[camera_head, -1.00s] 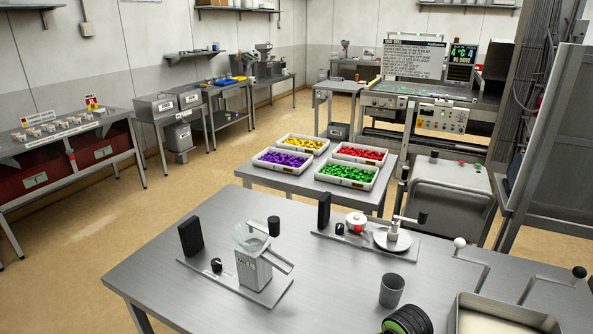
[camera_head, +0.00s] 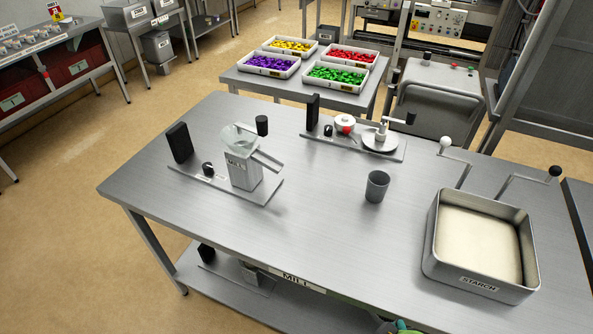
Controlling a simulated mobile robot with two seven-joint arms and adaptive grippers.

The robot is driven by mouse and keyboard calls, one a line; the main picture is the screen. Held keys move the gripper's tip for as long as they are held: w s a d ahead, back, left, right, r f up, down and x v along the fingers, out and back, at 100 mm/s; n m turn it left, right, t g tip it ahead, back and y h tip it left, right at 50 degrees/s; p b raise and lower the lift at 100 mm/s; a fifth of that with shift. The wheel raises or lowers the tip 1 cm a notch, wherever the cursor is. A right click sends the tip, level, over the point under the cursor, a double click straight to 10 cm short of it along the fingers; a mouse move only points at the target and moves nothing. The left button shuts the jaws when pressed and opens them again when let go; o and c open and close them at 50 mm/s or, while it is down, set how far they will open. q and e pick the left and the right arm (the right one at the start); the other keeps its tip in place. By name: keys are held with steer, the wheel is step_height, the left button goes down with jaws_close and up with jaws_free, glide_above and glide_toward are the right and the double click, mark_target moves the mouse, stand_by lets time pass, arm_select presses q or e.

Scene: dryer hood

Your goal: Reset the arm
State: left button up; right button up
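Neither of my grippers can be made out in the head view, so what they hold is hidden. A small green and dark shape (camera_head: 402,328) is cut off by the bottom edge; I cannot tell what it is. The steel table (camera_head: 330,220) fills the middle of the view. On it stand a mill (camera_head: 243,172) with a clear bowl on top, a grey cup (camera_head: 377,187) standing upright, and a bin of starch (camera_head: 480,282) at the right.
A plate with a white turntable device (camera_head: 380,140) stands at the table's back. Two crank handles (camera_head: 553,172) rise behind the starch bin. Beyond is a smaller table with purple (camera_head: 268,66), yellow, red and green trays. The table's front middle is bare.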

step_height(320, 180, down, 26)
steer(key=s+g+b, duration=0.1)
steer(key=s+b, duration=0.1)
steer(key=b, duration=0.3)
steer(key=s+d+f+b, duration=0.1)
steer(key=s+f+b, duration=0.1)
steer(key=s+f, duration=0.5)
steer(key=s+d+f+g+b, duration=0.1)
steer(key=s+f+b, duration=0.1)
steer(key=s+f, duration=0.6)
step_height(320, 180, down, 4)
steer(key=shift+d, duration=0.35)
steer(key=shift+s, duration=0.1)
